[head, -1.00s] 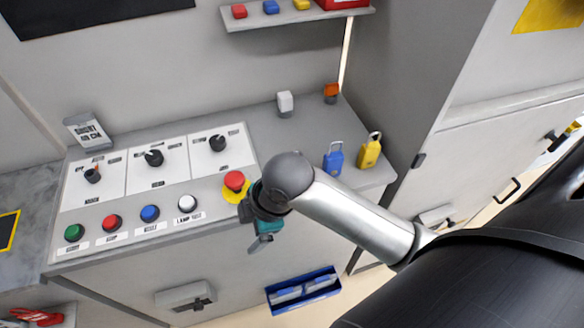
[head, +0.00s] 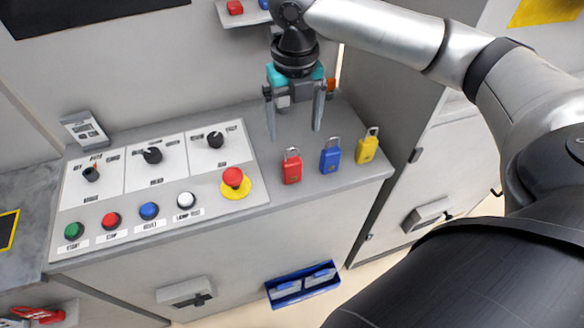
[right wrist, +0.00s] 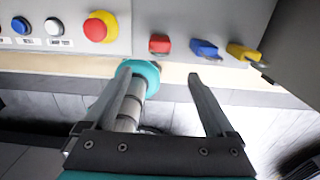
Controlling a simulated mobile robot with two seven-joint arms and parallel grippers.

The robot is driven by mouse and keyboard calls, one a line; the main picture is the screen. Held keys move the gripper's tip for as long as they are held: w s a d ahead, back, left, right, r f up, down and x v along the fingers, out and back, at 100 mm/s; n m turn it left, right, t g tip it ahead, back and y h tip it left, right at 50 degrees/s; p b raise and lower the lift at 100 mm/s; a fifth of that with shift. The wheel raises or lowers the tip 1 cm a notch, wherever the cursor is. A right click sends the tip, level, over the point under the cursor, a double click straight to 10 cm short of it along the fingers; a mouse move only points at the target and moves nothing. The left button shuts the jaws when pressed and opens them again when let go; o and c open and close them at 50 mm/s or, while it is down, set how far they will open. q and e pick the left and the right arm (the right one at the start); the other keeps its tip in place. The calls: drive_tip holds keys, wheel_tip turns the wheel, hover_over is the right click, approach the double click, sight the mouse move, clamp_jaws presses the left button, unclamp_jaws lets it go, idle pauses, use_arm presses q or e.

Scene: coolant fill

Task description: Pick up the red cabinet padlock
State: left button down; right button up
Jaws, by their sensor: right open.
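The red padlock (head: 291,170) stands upright with its shackle up on the front right of the grey console top. It also shows in the right wrist view (right wrist: 159,44), just past the fingertips and between their lines. My right gripper (head: 295,133) is open and empty, its fingers pointing down. In the head view it hangs above and behind the red padlock, apart from it. The open fingers also show in the right wrist view (right wrist: 158,72). My left gripper is not in view.
A blue padlock (head: 330,160) and a yellow padlock (head: 367,150) stand close to the right of the red one. A red mushroom button (head: 233,177) on a yellow base is to its left. A tall grey cabinet (head: 385,110) rises at the right. A blue bin (head: 302,286) hangs below.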

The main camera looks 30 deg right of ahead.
sight(292, 161)
wheel_tip(292, 161, down, 10)
drive_tip(key=shift+r+b, duration=0.2)
drive_tip(key=shift+b, duration=0.55)
drive_tip(key=shift+w+f+b, duration=0.25)
drive_tip(key=shift+f, duration=1.15)
drive_tip(key=shift+w+f+b, duration=0.2)
drive_tip(key=shift+f, duration=1.15)
clamp_jaws()
